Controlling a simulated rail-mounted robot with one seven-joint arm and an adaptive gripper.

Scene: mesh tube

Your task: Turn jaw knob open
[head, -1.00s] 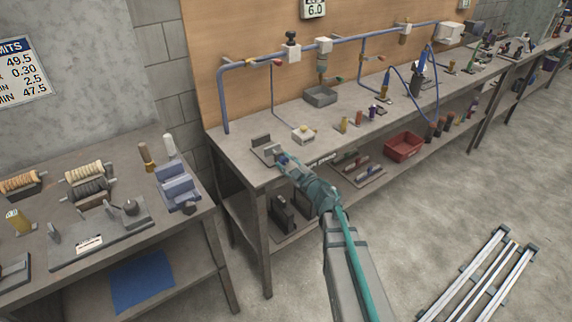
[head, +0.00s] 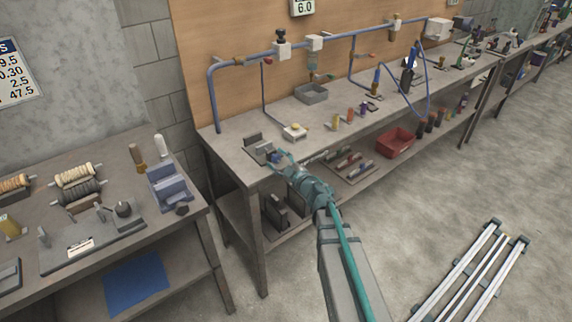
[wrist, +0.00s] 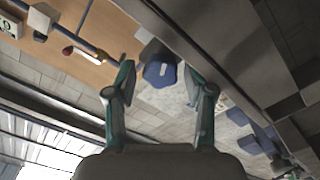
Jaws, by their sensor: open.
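The blue jaw knob (wrist: 160,73) is in the upper middle of the wrist view, on the near side of a small grey jaw fixture. In the head view the grey fixture (head: 253,141) sits at the near left corner of the long bench, and the knob (head: 275,157) is small there. My gripper (wrist: 158,82) is open, its teal fingers spread on either side of the knob with gaps showing. In the head view my gripper (head: 283,160) reaches the fixture from the front right. Whether a finger touches the knob is not clear.
A small cream-topped block (head: 294,132) stands right of the fixture. A grey tray (head: 312,93) and blue pipework lie behind. A blue vise (head: 171,187) stands on the separate left bench. The bench's front edge (head: 300,163) runs under my gripper.

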